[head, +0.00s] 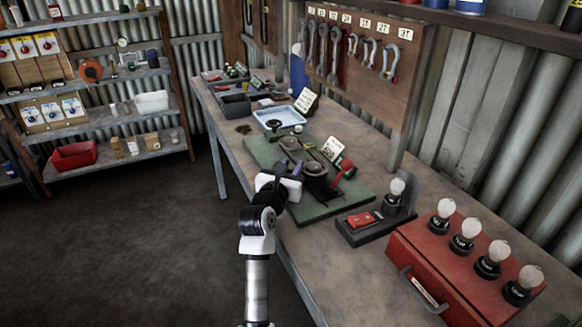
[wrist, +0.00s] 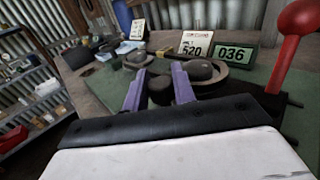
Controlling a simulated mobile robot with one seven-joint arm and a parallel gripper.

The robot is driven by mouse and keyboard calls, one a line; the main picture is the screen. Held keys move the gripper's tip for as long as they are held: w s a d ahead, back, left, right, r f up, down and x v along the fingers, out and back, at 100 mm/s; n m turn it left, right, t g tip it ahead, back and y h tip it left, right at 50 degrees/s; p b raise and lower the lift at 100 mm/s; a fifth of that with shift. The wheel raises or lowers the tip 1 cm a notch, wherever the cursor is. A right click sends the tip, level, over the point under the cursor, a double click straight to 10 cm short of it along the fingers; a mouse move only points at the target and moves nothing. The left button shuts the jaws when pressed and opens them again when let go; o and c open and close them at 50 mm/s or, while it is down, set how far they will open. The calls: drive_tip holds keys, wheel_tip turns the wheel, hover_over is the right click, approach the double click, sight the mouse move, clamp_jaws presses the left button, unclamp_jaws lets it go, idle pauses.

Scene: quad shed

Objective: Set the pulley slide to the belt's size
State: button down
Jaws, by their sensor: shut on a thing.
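A pulley rig (head: 318,183) stands on a green mat (head: 330,207) on the bench. In the wrist view, round dark pulleys (wrist: 202,70) sit just beyond my fingers, with what looks like a belt around them. A white card (wrist: 196,43) reads 520; its top line is too small to read. Beside it, a green-framed display (wrist: 235,54) reads 036. A lever with a red ball (wrist: 302,30) stands at the right; it also shows in the head view (head: 345,165). My gripper (wrist: 158,90) has its purple fingers shut on a dark round knob (wrist: 160,92) at the rig's near side.
A blue-white tray (head: 279,117) lies behind the mat. A lamp stand with a bulb (head: 397,188) and a red case with several bulbs (head: 430,270) are at the right. Wrenches hang on a board (head: 350,45). Floor left of the bench is clear.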

drive_tip(key=c, duration=1.2)
unclamp_jaws()
drive_tip(key=b+v, duration=0.3)
drive_tip(key=v, duration=1.1)
drive_tip(key=shift+w, duration=0.1)
